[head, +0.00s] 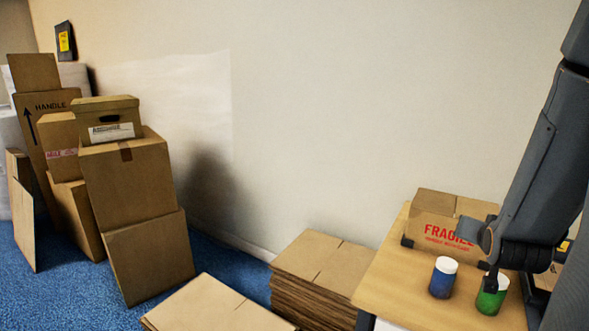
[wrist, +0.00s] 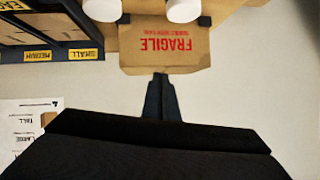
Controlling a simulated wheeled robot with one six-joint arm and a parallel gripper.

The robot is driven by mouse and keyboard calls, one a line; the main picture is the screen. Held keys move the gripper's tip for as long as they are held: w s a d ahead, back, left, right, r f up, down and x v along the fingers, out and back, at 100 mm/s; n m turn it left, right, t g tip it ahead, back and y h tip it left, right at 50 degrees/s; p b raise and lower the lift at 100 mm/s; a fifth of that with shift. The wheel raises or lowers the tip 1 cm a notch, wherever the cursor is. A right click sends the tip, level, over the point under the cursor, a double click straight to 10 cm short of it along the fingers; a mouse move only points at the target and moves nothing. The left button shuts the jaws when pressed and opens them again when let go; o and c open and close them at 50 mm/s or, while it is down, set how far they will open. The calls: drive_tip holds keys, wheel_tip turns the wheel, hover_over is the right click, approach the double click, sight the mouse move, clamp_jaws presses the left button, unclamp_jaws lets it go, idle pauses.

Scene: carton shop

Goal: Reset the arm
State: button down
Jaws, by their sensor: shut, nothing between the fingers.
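My gripper (wrist: 161,78) shows in the wrist view with its two dark fingers together and nothing between them. In the head view my arm comes down at the right edge over the table, and the gripper end (head: 490,278) is partly hidden by my arm. In the wrist view the fingertips overlap the edge of a carton marked FRAGILE (wrist: 165,50); I cannot tell whether they touch it. The same carton (head: 440,215) stands on the wooden table (head: 395,275) in the head view, partly behind my arm.
A blue jar (head: 442,280) and a green jar (head: 491,297) with white lids stand on the table near my arm. A stack of flat cardboard (head: 320,262) is left of the table. Stacked boxes (head: 130,185) stand at the left. Size-labelled slots (wrist: 45,55) show in the wrist view.

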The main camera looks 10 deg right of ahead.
drive_tip(key=s+a+f+n+g+y, duration=0.1)
drive_tip(key=a+f+n+g+y, duration=0.15)
drive_tip(key=a, duration=0.55)
drive_tip(key=s+a+f+n+g+y, duration=0.15)
drive_tip(key=a+f, duration=0.25)
drive_tip(key=a, duration=0.5)
drive_tip(key=s+a+n+g+y, duration=0.2)
drive_tip(key=s+a+n+g, duration=0.2)
drive_tip(key=s+a, duration=0.8)
drive_tip(key=a+g, duration=0.1)
drive_tip(key=g, duration=0.1)
drive_tip(key=shift+a+f+g, duration=0.2)
drive_tip(key=shift+a+g, duration=0.1)
drive_tip(key=shift+a, duration=0.1)
